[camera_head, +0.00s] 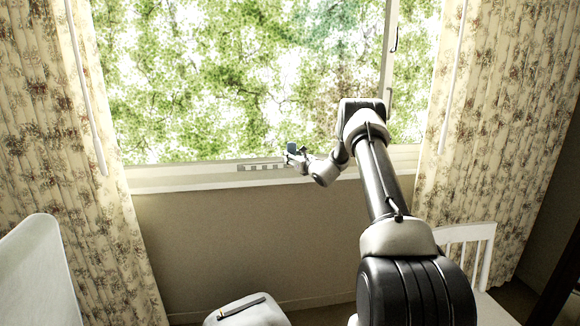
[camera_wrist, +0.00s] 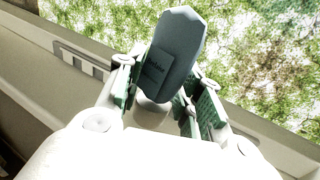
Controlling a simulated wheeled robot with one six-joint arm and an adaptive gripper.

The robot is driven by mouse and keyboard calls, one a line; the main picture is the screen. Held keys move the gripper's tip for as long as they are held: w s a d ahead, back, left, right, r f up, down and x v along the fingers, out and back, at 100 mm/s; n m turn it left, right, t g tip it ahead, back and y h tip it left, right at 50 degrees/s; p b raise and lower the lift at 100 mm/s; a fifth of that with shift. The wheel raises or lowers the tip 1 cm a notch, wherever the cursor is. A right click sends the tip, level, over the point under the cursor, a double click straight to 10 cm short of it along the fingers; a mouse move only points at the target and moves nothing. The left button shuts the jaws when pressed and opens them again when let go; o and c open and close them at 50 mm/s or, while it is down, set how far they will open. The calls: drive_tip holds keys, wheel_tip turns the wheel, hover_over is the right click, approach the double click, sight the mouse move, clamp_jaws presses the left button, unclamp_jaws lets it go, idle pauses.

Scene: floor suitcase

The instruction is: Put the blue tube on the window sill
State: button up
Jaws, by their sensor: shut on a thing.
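The blue tube (camera_wrist: 176,52) is a dark grey-blue, flattened tube in the wrist view, with its broad end up and its lower part between the fingers. My gripper (camera_wrist: 167,95) is shut on it, with green pads on both sides. In the head view my gripper (camera_head: 293,156) holds the small dark tube (camera_head: 292,147) at the window. The window sill (camera_head: 200,178) is a pale ledge running below the glass. The tube shows at about sill height; whether it touches the sill cannot be told.
A slotted vent strip (camera_head: 262,167) lies along the sill beside my gripper. Floral curtains (camera_head: 45,120) hang on both sides. A white chair (camera_head: 467,245) stands at the right. A pale suitcase-like object (camera_head: 245,312) with a dark handle is below. The sill's left part is clear.

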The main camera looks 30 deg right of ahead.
drive_tip(key=shift+f, duration=1.7)
drive_tip(key=shift+f, duration=0.15)
drive_tip(key=o, duration=1.1)
